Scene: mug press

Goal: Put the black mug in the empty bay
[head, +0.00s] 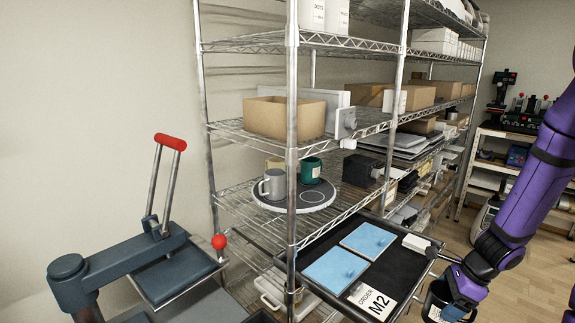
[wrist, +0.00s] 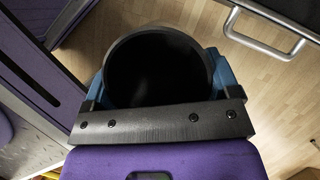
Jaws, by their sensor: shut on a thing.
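The black mug (wrist: 158,68) fills the middle of the wrist view, its round dark opening facing the camera. My gripper (wrist: 160,82) is shut on it, with a blue finger at each side. In the head view the mug (head: 436,300) is at the bottom right, partly hidden by my gripper (head: 455,309), right of the pulled-out black tray. The tray (head: 398,268) carries two blue pads (head: 367,241) (head: 334,268) and an "ORDER M2" card (head: 371,301). I cannot tell for sure which spot is the empty bay.
A round turntable (head: 318,205) on the wire shelf (head: 240,203) holds a grey mug (head: 273,185), a green mug (head: 311,170) and a tan one partly hidden behind. A shelf post (head: 292,140) stands in front. A lever press (head: 170,265) is at left. Wood floor is clear at right.

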